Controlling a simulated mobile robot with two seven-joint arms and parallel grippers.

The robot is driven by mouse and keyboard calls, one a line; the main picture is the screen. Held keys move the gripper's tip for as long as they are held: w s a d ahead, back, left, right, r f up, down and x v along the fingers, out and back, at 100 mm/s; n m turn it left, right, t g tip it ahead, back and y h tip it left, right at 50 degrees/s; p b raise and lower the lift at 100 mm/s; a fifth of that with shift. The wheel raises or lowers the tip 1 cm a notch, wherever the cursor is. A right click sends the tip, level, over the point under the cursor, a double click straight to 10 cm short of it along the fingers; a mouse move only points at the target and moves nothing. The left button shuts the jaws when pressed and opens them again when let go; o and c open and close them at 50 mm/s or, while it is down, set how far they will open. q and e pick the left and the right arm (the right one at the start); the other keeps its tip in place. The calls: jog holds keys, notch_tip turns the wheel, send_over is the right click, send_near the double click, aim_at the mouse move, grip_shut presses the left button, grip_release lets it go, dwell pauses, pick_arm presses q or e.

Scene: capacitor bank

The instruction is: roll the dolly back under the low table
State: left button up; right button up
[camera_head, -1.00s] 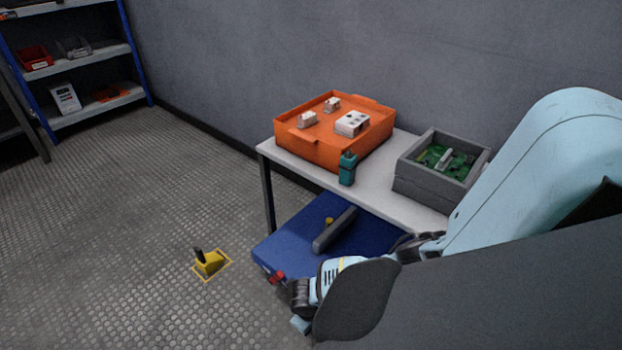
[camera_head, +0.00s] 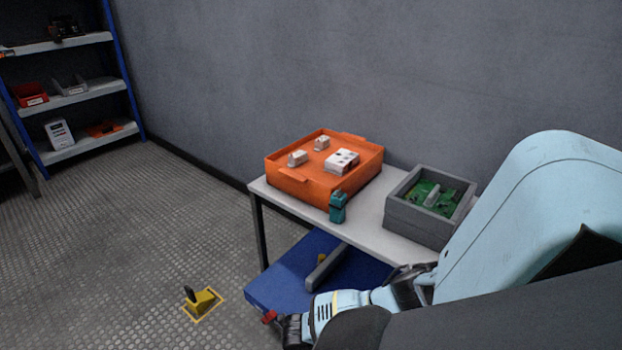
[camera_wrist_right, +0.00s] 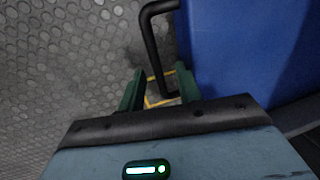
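The blue dolly (camera_head: 283,280) sits partly under the low table (camera_head: 375,207), its near left part sticking out. It carries a grey bar (camera_head: 327,267) and a small yellow knob on top, and a red part (camera_head: 269,317) shows near its front corner. In the right wrist view the dolly's blue side (camera_wrist_right: 235,45) fills the upper right, and a black bent handle (camera_wrist_right: 152,45) runs down beside it. My right gripper (camera_wrist_right: 160,88) is open, its green fingers apart, with the handle's lower end appearing between them. Contact cannot be told. My left gripper is out of view.
A yellow chock-like block (camera_head: 203,300) with a black grip stands in a yellow floor outline left of the dolly. On the table are an orange tray (camera_head: 300,188), a teal item (camera_head: 338,207) and a grey box (camera_head: 415,222). Shelves (camera_head: 85,94) stand far left; the floor between is clear.

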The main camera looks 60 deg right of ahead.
jog(key=r, duration=0.1)
jog(key=r+p, duration=0.1)
jog(key=r, duration=0.1)
jog(key=a+r+p, duration=0.1)
jog(key=r, duration=0.1)
jog(key=shift+w+r, duration=0.1)
jog(key=shift+r, duration=0.15)
